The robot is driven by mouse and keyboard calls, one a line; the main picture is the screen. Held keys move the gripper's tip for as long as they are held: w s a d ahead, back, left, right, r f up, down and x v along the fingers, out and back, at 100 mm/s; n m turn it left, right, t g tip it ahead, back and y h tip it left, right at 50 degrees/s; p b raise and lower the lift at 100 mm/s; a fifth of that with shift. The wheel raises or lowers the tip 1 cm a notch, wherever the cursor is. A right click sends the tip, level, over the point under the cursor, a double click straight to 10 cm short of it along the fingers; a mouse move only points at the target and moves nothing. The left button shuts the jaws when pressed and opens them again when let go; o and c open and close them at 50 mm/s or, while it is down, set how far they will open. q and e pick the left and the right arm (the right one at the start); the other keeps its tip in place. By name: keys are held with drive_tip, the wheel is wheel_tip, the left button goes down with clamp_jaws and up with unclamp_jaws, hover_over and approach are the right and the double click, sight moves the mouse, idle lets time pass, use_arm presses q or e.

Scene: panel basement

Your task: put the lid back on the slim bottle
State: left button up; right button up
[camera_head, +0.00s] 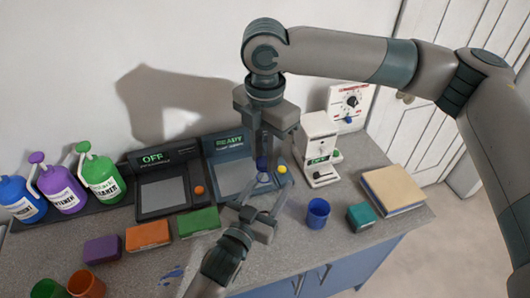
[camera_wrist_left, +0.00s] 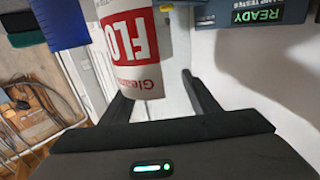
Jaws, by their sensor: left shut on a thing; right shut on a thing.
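The slim bottle (camera_head: 263,178) is small and partly hidden between the grippers in the head view. In the left wrist view the bottle (camera_wrist_left: 130,45) is white with a red label and lies between my left fingers. My left gripper (camera_head: 264,187) is shut on it, coming from the front. My right gripper (camera_head: 264,154) points down from above, shut on a dark blue lid (camera_head: 262,163). The lid is right above the bottle's top; whether they touch cannot be told.
A tester reading READY (camera_head: 230,143) stands behind the bottle, with a yellow button (camera_head: 282,170). A blue cup (camera_head: 318,212), teal box (camera_head: 361,216) and white dispenser (camera_head: 319,150) stand to the right. Coloured blocks (camera_head: 148,235) and pump bottles (camera_head: 62,187) are left.

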drive_tip(key=shift+f, duration=0.1)
drive_tip(key=shift+f, duration=0.8)
drive_tip(key=shift+f, duration=0.55)
idle(0.4)
